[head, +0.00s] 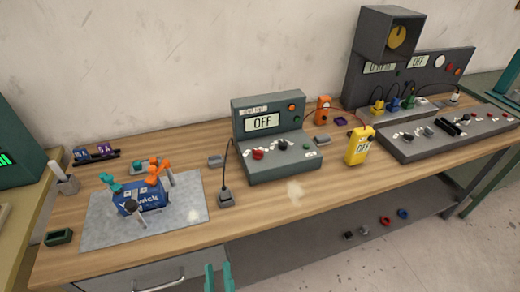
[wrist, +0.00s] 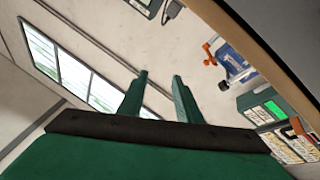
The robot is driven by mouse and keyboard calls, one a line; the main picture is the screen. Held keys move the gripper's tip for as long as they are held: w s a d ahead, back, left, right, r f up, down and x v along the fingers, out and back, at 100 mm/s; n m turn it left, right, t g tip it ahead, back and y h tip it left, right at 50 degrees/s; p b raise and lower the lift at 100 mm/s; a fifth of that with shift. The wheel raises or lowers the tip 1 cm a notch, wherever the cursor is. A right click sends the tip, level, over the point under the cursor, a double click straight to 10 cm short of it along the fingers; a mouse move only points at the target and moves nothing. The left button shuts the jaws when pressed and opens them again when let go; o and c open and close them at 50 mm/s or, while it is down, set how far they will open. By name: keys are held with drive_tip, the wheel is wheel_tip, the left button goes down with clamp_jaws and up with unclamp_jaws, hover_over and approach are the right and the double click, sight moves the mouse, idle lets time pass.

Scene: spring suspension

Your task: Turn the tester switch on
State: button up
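A grey-green instrument box (head: 283,165) stands mid-bench in the head view. Its display (head: 262,122) reads OFF, with a small orange-red button at its upper right. Its sloping front carries a red knob (head: 258,154), a dark knob (head: 282,144) and a small green part. Its label is too small to read, so I cannot be sure it is the tester. My gripper (head: 218,272) shows at the bottom edge of the head view, in front of the bench and apart from the box. In the wrist view its teal fingers (wrist: 160,76) are apart with nothing between them.
A yellow meter (head: 360,146) reading OFF and an orange device (head: 323,110) stand right of the box. A corded probe (head: 226,198) rests at its left. A larger console (head: 440,138) is far right.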

drive_tip(key=w+a+r+n+g+y, duration=0.6)
drive_tip(key=w+a+n+g+y, duration=0.3)
drive_tip(key=n, duration=0.8)
drive_tip(key=w+a+r+n+g+y, duration=0.6)
drive_tip(key=w+a+n+g+y, duration=0.35)
drive_tip(key=n, duration=0.65)
wheel_tip(320, 180, up, 3)
drive_tip(key=n+g+h, duration=0.2)
drive_tip(key=n+h, duration=0.7)
drive_tip(key=h, duration=1)
hover_over(258, 150)
drive_tip(key=s+d, duration=0.2)
drive_tip(key=d, duration=0.2)
drive_tip(key=shift+y, duration=0.25)
drive_tip(key=x, duration=1)
drive_tip(key=shift+f, duration=0.15)
drive_tip(key=shift+c, duration=0.7)
clamp_jaws()
